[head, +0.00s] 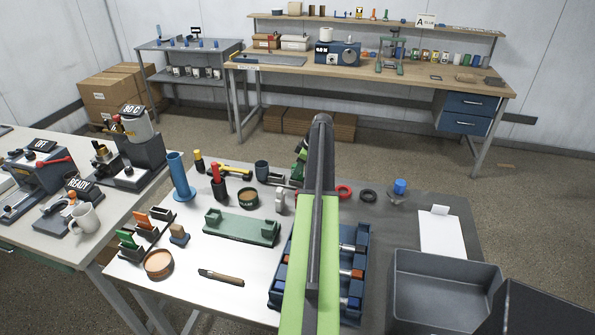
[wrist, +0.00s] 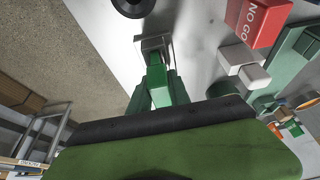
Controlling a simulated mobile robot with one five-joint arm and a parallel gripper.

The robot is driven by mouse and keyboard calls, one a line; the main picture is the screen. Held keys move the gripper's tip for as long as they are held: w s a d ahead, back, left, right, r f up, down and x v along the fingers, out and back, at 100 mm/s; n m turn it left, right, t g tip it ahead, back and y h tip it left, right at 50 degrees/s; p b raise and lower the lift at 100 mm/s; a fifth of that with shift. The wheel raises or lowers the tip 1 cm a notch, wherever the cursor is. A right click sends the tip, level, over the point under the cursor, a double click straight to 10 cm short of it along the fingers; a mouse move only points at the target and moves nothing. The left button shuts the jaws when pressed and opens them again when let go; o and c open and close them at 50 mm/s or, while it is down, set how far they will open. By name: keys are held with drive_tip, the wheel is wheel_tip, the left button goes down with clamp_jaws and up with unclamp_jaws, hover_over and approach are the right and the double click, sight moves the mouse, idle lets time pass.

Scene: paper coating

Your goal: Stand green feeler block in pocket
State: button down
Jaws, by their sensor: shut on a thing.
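My gripper (wrist: 157,92) shows in the wrist view with green fingers shut on a bright green block (wrist: 156,78), which I take to be the green feeler block. A grey squared piece (wrist: 153,43) sits at the far end of the block; I cannot tell whether it is part of the block or a pocket around it. In the head view my gripper (head: 301,166) is at the back of the near table, partly hidden by my arm. Whether the block touches the table is unclear.
A red NO GO piece (wrist: 258,20) and grey blocks (wrist: 240,62) are to the right in the wrist view. On the near table stand small holders with an orange piece (head: 145,221) and a green piece (head: 129,241), a green fixture (head: 241,228) and a grey bin (head: 440,292).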

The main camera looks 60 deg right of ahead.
drive_tip(key=shift+f+b, duration=0.45)
drive_tip(key=shift+f, duration=0.1)
drive_tip(key=c, duration=1.1)
unclamp_jaws()
drive_tip(key=shift+r, duration=0.1)
drive_tip(key=p+v, duration=1.6)
drive_tip(key=v, duration=0.1)
drive_tip(key=shift+r, duration=0.2)
